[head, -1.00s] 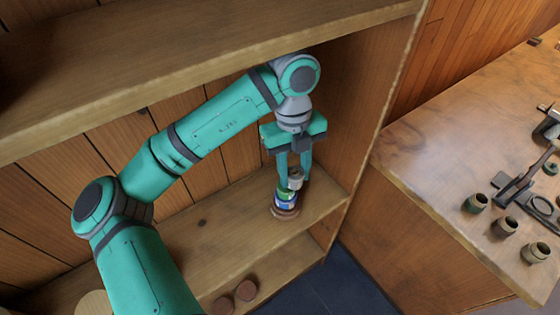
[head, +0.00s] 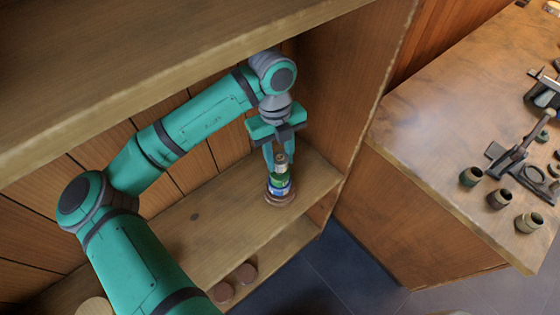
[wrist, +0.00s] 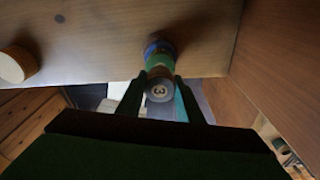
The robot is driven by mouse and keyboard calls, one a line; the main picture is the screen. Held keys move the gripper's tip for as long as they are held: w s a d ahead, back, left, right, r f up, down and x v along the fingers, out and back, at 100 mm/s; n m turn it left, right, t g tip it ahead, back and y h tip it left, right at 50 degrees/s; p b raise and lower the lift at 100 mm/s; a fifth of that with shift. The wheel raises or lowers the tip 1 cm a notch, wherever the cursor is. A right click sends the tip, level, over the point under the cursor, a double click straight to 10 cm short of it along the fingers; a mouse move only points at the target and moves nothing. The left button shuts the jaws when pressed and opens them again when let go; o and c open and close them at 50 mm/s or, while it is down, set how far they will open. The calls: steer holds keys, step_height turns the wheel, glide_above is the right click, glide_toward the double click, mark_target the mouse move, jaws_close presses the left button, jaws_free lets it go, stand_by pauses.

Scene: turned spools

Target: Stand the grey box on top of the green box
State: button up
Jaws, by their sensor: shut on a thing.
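The grey box (head: 281,160) is a small round canister, held upright between the fingers of my gripper (head: 281,157). In the wrist view its end with a dark mark (wrist: 159,91) faces the camera, between the fingertips (wrist: 161,80). The green box (head: 279,179) is directly below it and in line with it. I cannot tell whether the two touch or a thin gap is left. The green box also shows in the wrist view (wrist: 158,62). Below it is a blue band (head: 279,189), on a round brown base (head: 280,199) on the shelf.
The stack stands near the right end of the wooden shelf (head: 215,225), close to the side wall (head: 345,95). An upper shelf board (head: 160,70) overhangs my arm. Brown discs (head: 235,282) lie lower down. A bench (head: 440,110) with small pots is at right.

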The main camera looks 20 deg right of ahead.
mark_target(277, 153)
step_height(277, 153, down, 3)
steer(key=shift+w+r, duration=0.1)
steer(key=shift+r, duration=0.05)
steer(key=shift+a, duration=0.1)
steer(key=o, duration=1)
steer(key=shift+o, duration=0.2)
steer(key=r, duration=0.8)
steer(key=w+r, duration=0.1)
steer(key=r, duration=0.2)
steer(key=shift+w+a+r, duration=0.1)
steer(key=shift+a+r, duration=0.05)
steer(key=shift+r, duration=0.4)
steer(key=shift+w, duration=0.1)
